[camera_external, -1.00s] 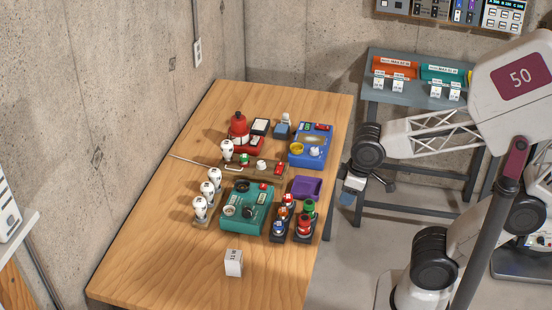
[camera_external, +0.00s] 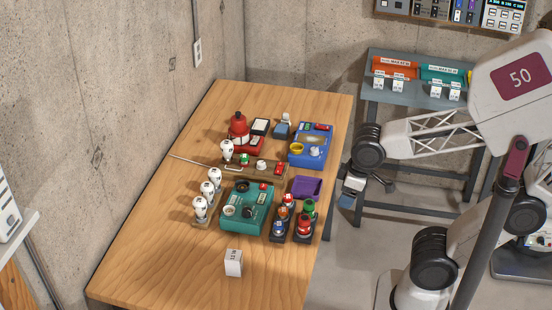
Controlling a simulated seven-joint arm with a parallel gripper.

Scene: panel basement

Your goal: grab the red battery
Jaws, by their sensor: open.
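Several small red parts lie on the wooden table (camera_external: 150,265), and I cannot tell for certain which is the red battery. A red cylinder-like piece (camera_external: 304,226) stands in a dark holder at the table's right side. A small red piece (camera_external: 321,127) lies at the back of the blue tray (camera_external: 326,150). Another red piece (camera_external: 279,169) sits at the right end of the wooden strip. My gripper (camera_external: 347,197) is open and hangs off the table's right edge, apart from all of these. Its fingers are small and partly unclear.
A teal box (camera_external: 246,210), a purple bin (camera_external: 306,188), white bulbs (camera_external: 200,208) and a red bottle-shaped thing (camera_external: 238,128) crowd the table's middle. A white block (camera_external: 233,263) stands near the front. The front left is clear. A grey bench (camera_external: 410,95) with trays stands behind.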

